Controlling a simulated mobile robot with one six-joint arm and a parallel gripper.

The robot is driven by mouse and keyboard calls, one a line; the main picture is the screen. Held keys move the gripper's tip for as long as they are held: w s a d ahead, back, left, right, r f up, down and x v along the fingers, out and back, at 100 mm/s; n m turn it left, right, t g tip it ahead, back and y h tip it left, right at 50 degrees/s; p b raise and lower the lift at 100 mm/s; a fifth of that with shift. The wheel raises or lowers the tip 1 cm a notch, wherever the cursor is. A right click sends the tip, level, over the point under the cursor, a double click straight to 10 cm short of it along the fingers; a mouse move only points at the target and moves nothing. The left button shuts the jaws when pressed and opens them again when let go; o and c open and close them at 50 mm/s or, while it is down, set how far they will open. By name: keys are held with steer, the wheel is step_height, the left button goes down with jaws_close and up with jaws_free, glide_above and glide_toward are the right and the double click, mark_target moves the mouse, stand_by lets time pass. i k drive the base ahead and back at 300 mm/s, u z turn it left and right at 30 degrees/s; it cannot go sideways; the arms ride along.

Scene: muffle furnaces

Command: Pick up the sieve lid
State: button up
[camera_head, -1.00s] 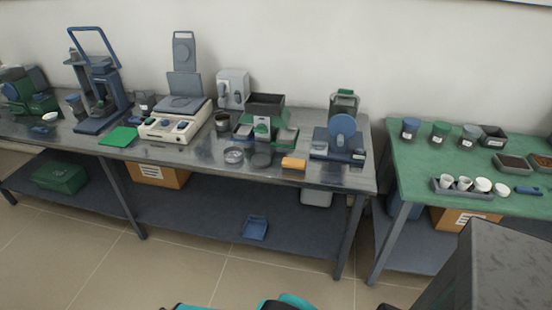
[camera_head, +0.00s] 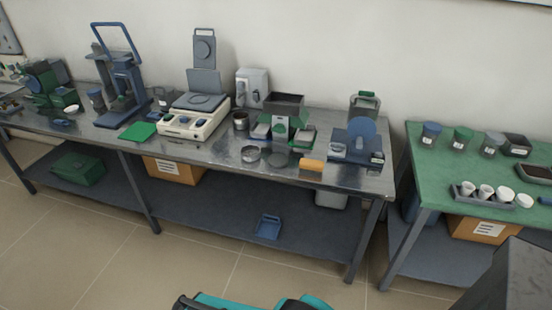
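A round metal sieve (camera_head: 250,154) sits near the front edge of the grey bench, right of the middle. A dark, flat round piece (camera_head: 278,159) lies just right of it; it may be the sieve lid, but it is too small to be sure. A dark cup-like metal vessel (camera_head: 240,121) stands behind them, beside the cream instrument. My gripper is not in view; only teal and black parts of my own body show at the bottom edge.
The cream instrument (camera_head: 194,122) stands to the left, a blue device (camera_head: 357,143) to the right. A green table (camera_head: 432,170) stands beyond a gap. The floor (camera_head: 200,260) in front is clear.

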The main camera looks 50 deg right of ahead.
mark_target(278, 160)
steer(key=u, duration=0.05)
steer(key=i, duration=1)
steer(key=z, duration=0.05)
